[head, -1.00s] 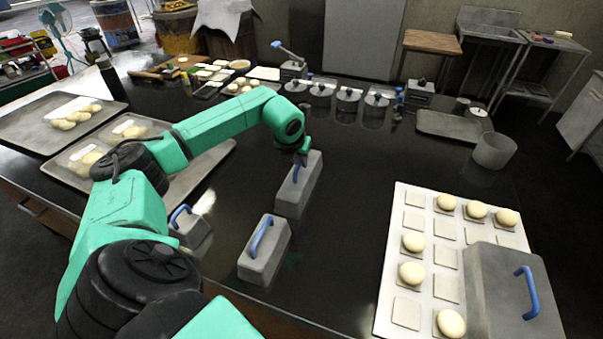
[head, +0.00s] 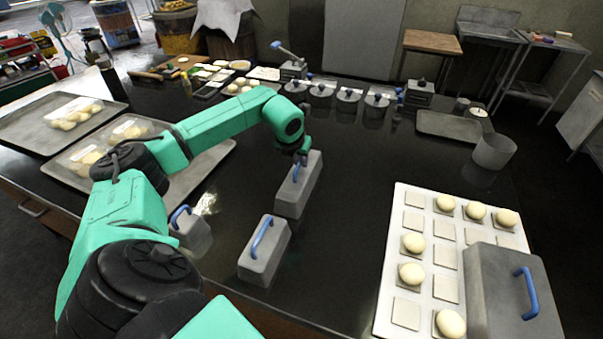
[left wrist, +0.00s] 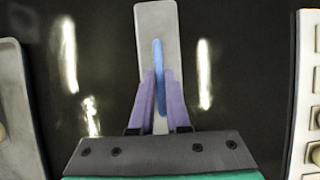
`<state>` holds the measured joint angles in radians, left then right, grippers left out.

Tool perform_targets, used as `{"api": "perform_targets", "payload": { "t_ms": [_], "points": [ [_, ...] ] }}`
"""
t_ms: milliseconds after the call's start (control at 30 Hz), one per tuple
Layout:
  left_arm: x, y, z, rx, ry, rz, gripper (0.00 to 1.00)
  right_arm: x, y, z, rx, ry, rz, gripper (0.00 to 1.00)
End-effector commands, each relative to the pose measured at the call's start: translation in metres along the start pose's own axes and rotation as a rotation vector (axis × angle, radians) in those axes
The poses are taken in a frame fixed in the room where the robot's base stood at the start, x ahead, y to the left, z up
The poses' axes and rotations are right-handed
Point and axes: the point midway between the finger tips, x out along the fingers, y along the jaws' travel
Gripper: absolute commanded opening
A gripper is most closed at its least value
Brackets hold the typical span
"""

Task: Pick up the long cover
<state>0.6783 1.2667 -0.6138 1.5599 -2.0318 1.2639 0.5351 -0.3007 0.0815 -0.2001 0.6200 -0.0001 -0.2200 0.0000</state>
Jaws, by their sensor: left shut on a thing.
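The long cover (head: 303,187) is a grey box-like lid with a blue handle, standing on the black table near the middle of the head view. It also shows in the left wrist view (left wrist: 157,20), with its blue handle (left wrist: 159,75) between the fingers. My left gripper (head: 301,160) reaches it from above and is shut on the handle. In the left wrist view its purple fingers (left wrist: 160,95) lie on both sides of the handle. I cannot see a gap under the cover. My right gripper is not in view.
A medium grey cover (head: 264,252) and a small one (head: 191,228) stand nearer on the black table. A large cover (head: 505,290) sits on the white board (head: 420,255) with several dough balls. Metal trays (head: 65,100) lie left. Free table lies between long cover and board.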

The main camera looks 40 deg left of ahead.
Motion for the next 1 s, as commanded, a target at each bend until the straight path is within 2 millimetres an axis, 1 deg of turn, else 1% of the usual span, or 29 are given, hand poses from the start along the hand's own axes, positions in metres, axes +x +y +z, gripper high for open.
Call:
{"api": "perform_targets", "payload": {
  "t_ms": [33,100,800,900,1000],
  "points": [
    [-0.01,0.0,0.006,-0.001,-0.003,-0.001,0.0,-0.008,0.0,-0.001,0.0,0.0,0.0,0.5],
    [-0.019,0.0,0.01,0.0,-0.004,-0.002,0.0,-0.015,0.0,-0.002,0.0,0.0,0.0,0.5],
    [-0.098,0.0,0.048,-0.001,-0.005,-0.001,0.0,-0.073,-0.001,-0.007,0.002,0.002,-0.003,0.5],
    [-0.106,0.0,0.052,-0.001,-0.003,-0.001,0.0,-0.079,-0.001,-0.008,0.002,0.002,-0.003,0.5],
    [-0.107,0.0,0.052,-0.001,-0.003,-0.001,0.0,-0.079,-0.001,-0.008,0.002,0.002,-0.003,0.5]
  ]
}}
